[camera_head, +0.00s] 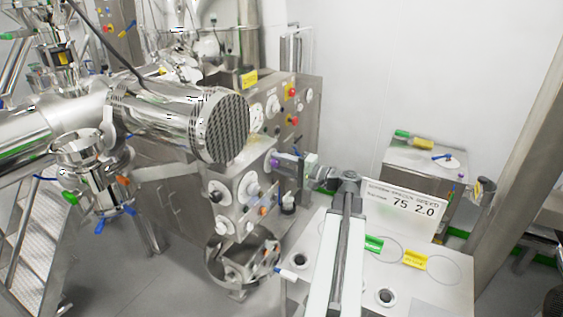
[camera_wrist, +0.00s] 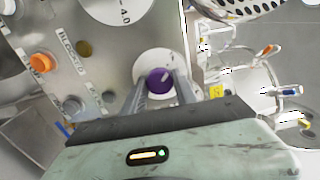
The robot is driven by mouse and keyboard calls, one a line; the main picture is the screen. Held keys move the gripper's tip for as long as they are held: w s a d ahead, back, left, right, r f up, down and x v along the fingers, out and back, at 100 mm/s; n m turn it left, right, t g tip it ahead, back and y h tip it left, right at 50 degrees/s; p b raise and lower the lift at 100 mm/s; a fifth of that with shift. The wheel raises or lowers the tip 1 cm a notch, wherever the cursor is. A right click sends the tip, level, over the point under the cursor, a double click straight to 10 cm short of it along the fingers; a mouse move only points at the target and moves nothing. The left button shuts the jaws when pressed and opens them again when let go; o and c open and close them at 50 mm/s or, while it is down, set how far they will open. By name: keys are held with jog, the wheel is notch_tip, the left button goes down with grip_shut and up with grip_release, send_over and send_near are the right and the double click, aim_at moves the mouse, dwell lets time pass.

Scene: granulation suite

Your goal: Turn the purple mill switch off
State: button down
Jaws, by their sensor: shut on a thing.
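The purple mill switch (camera_wrist: 159,81) is a round knob with a pale mark on a white round base, set on a grey metal panel. It is between the two fingers of my gripper (camera_wrist: 160,92) in the wrist view, and the gripper is shut on it. In the head view my gripper (camera_head: 284,161) reaches left to the side of the steel machine cabinet, with a bit of the purple switch (camera_head: 273,162) showing at its tips. The fingers hide the sides of the switch, and I cannot read its setting.
Near the switch are an orange button (camera_wrist: 41,63), an olive indicator (camera_wrist: 84,48) and a large white dial (camera_wrist: 115,8). A big steel motor housing (camera_head: 180,118) juts out above. A steel bowl (camera_head: 238,264) stands below. A white table (camera_head: 437,285) holds a sign (camera_head: 404,208).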

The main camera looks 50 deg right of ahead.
jog(key=shift+d, duration=0.1)
dwell(0.4)
jog(key=c, duration=1)
grip_release()
jog(key=shift+o, duration=0.2)
jog(key=v, duration=0.7)
jog(key=shift+s, duration=0.4)
